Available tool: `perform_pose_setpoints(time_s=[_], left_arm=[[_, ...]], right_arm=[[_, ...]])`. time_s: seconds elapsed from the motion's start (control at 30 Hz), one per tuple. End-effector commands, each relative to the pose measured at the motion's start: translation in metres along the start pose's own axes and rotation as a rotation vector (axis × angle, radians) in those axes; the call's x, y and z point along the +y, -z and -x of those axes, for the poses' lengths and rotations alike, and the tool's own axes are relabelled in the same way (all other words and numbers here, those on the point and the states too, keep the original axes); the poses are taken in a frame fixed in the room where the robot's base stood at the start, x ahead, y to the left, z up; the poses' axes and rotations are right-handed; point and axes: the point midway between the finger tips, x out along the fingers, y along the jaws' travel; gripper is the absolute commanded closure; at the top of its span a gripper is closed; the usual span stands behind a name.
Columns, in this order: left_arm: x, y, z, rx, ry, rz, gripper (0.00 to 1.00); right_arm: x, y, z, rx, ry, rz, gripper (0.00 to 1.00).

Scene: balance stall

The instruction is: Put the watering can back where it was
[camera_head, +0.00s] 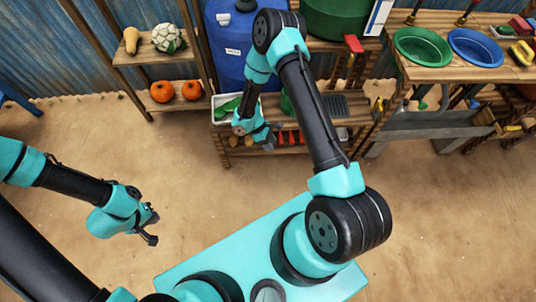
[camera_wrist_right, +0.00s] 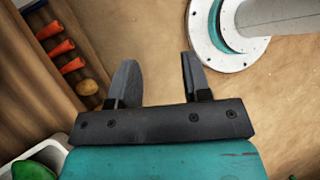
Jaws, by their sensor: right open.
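No watering can shows clearly in either view. A small green piece (camera_head: 286,103) shows on the wooden bench, mostly hidden behind my right arm; I cannot tell whether it is the can. My right gripper (camera_head: 270,139) hangs at the front of the bench, near the carrots (camera_head: 289,138). In the right wrist view it (camera_wrist_right: 155,82) is open, with nothing between its fingers. My left gripper (camera_head: 152,225) is over bare ground at the left, its fingers apart and empty.
A white tray (camera_head: 217,101) of green vegetables and a blue barrel (camera_head: 226,48) stand behind my right gripper. Pumpkins (camera_head: 162,91) sit on the left shelf. Green (camera_head: 420,47) and blue (camera_head: 475,48) basins are on the right table. The sandy floor between is clear.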

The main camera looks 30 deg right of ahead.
Motion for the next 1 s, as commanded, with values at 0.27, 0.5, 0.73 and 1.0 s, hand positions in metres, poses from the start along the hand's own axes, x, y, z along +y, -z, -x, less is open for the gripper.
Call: perform_pose_setpoints(time_s=[0.27,0.5,0.73,1.0], left_arm=[[0.0,0.0,0.0,0.0,0.0,0.0,1.0],[0.0,0.0,0.0,0.0,0.0,0.0,1.0],[0.0,0.0,0.0,0.0,0.0,0.0,1.0],[0.0,0.0,0.0,0.0,0.0,0.0,1.0]], right_arm=[[-0.087,-0.002,0.009,0.393,0.261,-0.267,0.56],[-0.127,-0.02,0.032,0.689,0.361,-0.603,0.56],[-0.137,-0.047,0.046,0.853,0.346,-0.858,0.56],[-0.137,-0.052,0.047,0.876,0.336,-0.898,0.56]])
